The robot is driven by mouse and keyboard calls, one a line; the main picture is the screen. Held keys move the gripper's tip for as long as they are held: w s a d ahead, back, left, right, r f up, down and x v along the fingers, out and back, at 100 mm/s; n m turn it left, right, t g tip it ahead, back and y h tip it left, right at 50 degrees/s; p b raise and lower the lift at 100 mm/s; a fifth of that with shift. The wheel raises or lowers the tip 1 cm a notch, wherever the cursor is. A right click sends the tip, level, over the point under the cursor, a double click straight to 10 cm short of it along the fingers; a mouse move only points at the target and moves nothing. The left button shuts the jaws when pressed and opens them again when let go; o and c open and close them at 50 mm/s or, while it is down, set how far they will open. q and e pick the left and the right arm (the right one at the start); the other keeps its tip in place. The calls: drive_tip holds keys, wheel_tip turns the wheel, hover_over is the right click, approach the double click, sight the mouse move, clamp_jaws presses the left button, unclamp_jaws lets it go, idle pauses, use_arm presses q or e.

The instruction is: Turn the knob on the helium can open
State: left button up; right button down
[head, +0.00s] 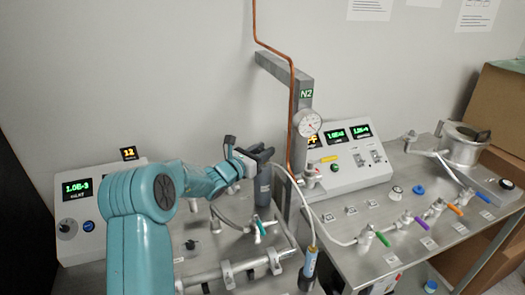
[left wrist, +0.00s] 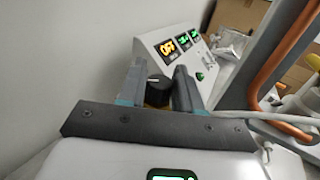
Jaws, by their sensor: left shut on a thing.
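A round black knob (left wrist: 158,91) with a white mark line on its top shows in the left wrist view. An orange-brown part shows just under it. My left gripper (left wrist: 159,80) has one grey finger on each side of the knob and is shut on it. In the head view my left gripper (head: 262,162) is at the middle of the bench, left of the upright grey post. My right gripper is not in view.
A grey post (head: 303,95) with an N2 label, a gauge (head: 309,123) and a copper pipe (head: 272,46) stands close right of the gripper. A display console (head: 360,165) is behind it, another display box (head: 77,200) at left. Coloured-handle valves (head: 421,222) fill the right bench.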

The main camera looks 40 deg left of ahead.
use_arm(q)
drive_tip(key=m+h+p, duration=0.1)
drive_tip(key=m+h, duration=0.1)
drive_tip(key=h, duration=0.1)
drive_tip(key=m+h+p, duration=0.1)
drive_tip(key=m+h, duration=0.1)
drive_tip(key=h, duration=0.1)
drive_tip(key=shift+a+r+g, duration=0.1)
drive_tip(key=shift+g, duration=0.3)
drive_tip(key=m+g+h, duration=0.1)
drive_tip(key=m+h, duration=0.1)
drive_tip(key=h, duration=0.1)
drive_tip(key=shift+g+h+p, duration=0.3)
drive_tip(key=shift+p, duration=0.05)
drive_tip(key=shift+m+g+h, duration=0.3)
drive_tip(key=shift+m+h, duration=0.2)
drive_tip(key=shift+m, duration=0.1)
drive_tip(key=shift+m+g+h, duration=0.5)
drive_tip(key=shift+h, duration=0.2)
drive_tip(key=o, duration=0.9)
drive_tip(key=shift+s, duration=0.1)
